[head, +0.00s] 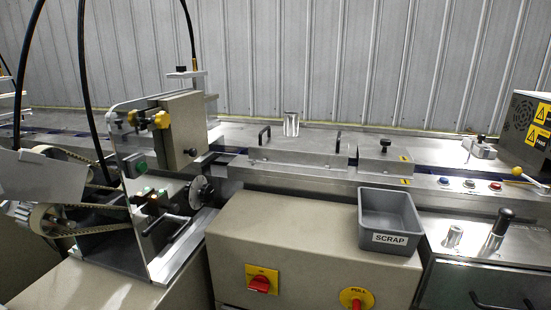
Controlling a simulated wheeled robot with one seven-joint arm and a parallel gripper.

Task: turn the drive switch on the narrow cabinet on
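A beige cabinet (300,235) stands below the conveyor at the centre of the head view. On its front, a red rotary handle (260,284) sits on a yellow plate; the handle lies roughly sideways, and the plate's small lettering is unreadable. To its right is a round yellow plate with a red knob (357,302), cut by the frame's bottom edge. A narrower upright beige box (184,132) stands at left with a black knob (192,152) on its face. I cannot tell which of these is the drive switch's cabinet. My gripper is not in view.
A grey SCRAP bin (391,218) sits on the beige cabinet's top right. Belts and pulleys (60,215) are exposed at left. Several push buttons (470,183) line the rail at right. A steel cabinet (490,260) with black handles stands at lower right.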

